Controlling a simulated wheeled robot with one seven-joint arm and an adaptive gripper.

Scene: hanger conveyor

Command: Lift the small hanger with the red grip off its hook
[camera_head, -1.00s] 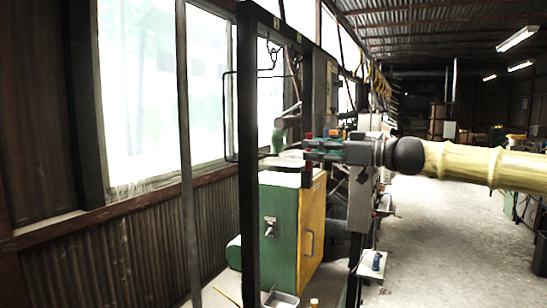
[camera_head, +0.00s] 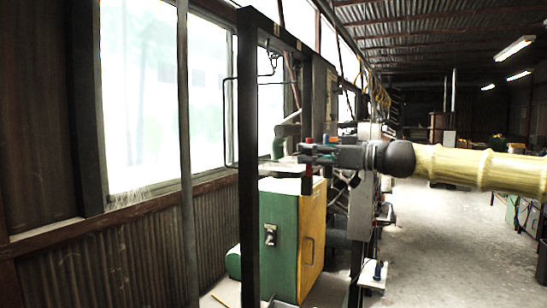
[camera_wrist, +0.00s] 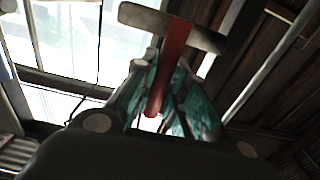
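The small hanger's red grip (camera_wrist: 172,65) runs lengthwise between my fingers in the wrist view, with a grey crossbar (camera_wrist: 172,27) at its upper end. The teal fingers of my gripper (camera_wrist: 166,75) lean inward and close on the grip from both sides; the exact contact is dim. In the head view my gripper (camera_head: 308,153) reaches left at the dark rack frame, with small red bits beside its tips. The hanger is too small there to make out fully, and I cannot tell whether it still rests on its hook.
A dark upright post (camera_head: 248,160) stands just left of my gripper. A green and yellow cabinet (camera_head: 285,235) stands below it. A hook (camera_head: 268,68) hangs from the rail above. The concrete floor (camera_head: 425,240) on the right is open.

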